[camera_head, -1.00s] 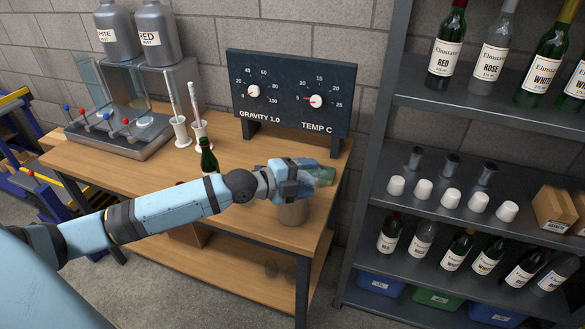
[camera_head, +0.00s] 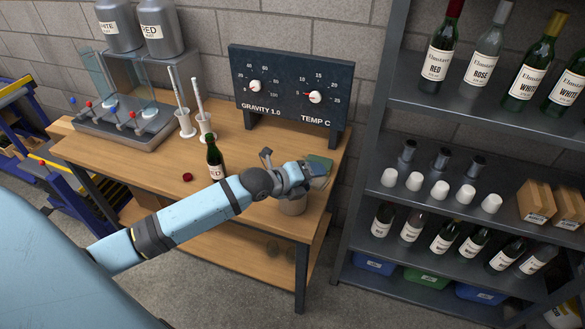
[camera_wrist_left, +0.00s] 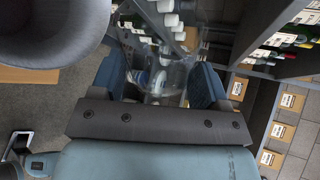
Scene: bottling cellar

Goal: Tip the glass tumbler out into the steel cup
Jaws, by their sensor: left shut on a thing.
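My left gripper (camera_head: 308,174) is shut on the clear glass tumbler, above and slightly right of the steel cup at the bench's right end. In the left wrist view the see-through tumbler (camera_wrist_left: 160,48) sits between the two blue finger pads. Shelf bottles lie sideways there, so the wrist is rolled over. I cannot make out any liquid or a stream. My right gripper is out of view.
A wooden bench (camera_head: 245,230) carries a dark green bottle (camera_head: 214,160), a red cap (camera_head: 187,177), white-based cylinders and a dial panel (camera_head: 290,88). A bottling rig (camera_head: 125,130) stands at left. A metal shelf (camera_head: 450,215) with bottles and white cups is close on the right.

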